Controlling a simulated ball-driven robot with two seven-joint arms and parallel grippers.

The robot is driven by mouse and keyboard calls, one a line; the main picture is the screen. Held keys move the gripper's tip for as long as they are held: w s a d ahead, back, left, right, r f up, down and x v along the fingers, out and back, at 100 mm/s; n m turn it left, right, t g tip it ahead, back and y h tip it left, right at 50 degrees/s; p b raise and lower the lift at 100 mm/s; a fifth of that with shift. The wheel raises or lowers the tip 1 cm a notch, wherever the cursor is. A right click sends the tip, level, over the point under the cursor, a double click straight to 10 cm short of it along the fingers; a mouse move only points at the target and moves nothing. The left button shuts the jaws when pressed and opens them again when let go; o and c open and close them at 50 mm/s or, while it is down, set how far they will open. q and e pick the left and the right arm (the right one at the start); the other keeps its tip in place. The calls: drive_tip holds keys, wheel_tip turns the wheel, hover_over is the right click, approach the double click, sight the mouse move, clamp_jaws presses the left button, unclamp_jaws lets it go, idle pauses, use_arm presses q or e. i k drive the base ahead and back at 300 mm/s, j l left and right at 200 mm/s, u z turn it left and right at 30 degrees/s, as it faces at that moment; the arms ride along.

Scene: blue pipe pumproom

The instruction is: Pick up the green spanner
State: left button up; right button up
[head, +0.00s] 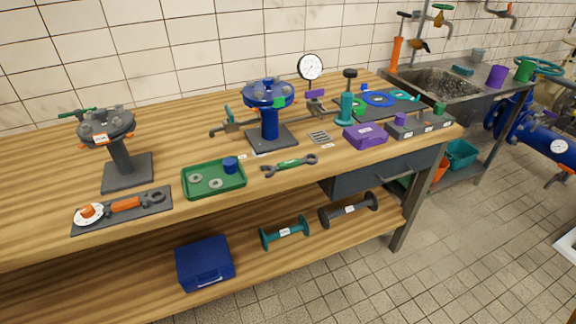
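The green spanner (290,165) lies flat on the wooden workbench near its front edge. It has dark open jaws at both ends, a green handle and a small white label. It lies right of the green tray and in front of the blue flanged stand. Nothing covers it. Neither of my grippers shows in the head view.
The green tray (214,180) holds rings and a blue cylinder. A dark mat (124,211) with an orange-handled spanner lies at left. The blue stand (270,115) rises behind the spanner. A purple box (365,135) sits to its right. Bare wood lies around the spanner.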

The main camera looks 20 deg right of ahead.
sight(293, 163)
drive_tip(key=i+l+u, duration=0.2)
drive_tip(key=i+l, duration=0.15)
drive_tip(key=l, duration=0.3)
drive_tip(key=i+l, duration=0.15)
drive_tip(key=l, duration=0.15)
drive_tip(key=i+l+u, duration=0.15)
drive_tip(key=l, duration=0.2)
